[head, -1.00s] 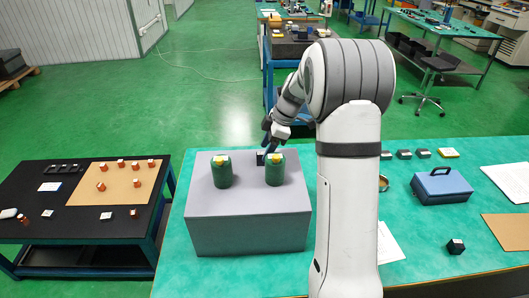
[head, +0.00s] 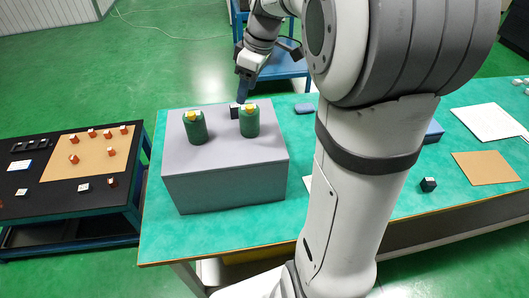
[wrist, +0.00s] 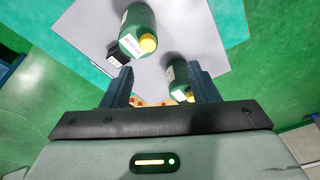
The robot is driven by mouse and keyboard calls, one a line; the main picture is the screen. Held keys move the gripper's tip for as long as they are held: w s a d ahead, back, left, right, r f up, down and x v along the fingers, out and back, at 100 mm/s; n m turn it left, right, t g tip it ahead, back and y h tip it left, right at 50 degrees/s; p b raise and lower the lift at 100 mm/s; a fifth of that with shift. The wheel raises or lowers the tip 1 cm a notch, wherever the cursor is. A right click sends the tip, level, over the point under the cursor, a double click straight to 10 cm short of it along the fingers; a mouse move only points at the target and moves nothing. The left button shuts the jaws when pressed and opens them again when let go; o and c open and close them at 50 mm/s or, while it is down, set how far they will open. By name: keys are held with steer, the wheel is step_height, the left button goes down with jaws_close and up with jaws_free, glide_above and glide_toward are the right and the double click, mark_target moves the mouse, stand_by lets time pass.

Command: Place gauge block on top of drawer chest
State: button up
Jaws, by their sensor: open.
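A small dark block (head: 234,111), which looks like the gauge block, rests on top of the grey box (head: 225,185), which I take to be the drawer chest. It stands near the rear edge, close to the right green bottle. In the wrist view the dark block (wrist: 117,55) shows a pale face and lies beyond my left finger, not between the fingers. My gripper (head: 242,95) is above the rear of the box. In the wrist view my gripper (wrist: 160,72) is open and empty, with both fingers apart.
Two green bottles with yellow caps, the left one (head: 195,127) and the right one (head: 249,121), stand on the box. Another dark cube (head: 428,185) lies on the green table (head: 400,205) at right. A dark side table (head: 60,200) stands left. My arm hides the table's middle.

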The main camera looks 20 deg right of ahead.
steer(key=s+a+f+m+t+h, duration=0.1)
steer(key=s+m, duration=0.4)
steer(key=s, duration=0.5)
steer(key=s+a+f+m+t+h, duration=0.1)
steer(key=s+f+m, duration=0.3)
steer(key=s, duration=0.5)
steer(key=shift+s+a+m+h, duration=0.3)
steer(key=shift+s+a+m, duration=0.1)
steer(key=shift+a+m, duration=0.2)
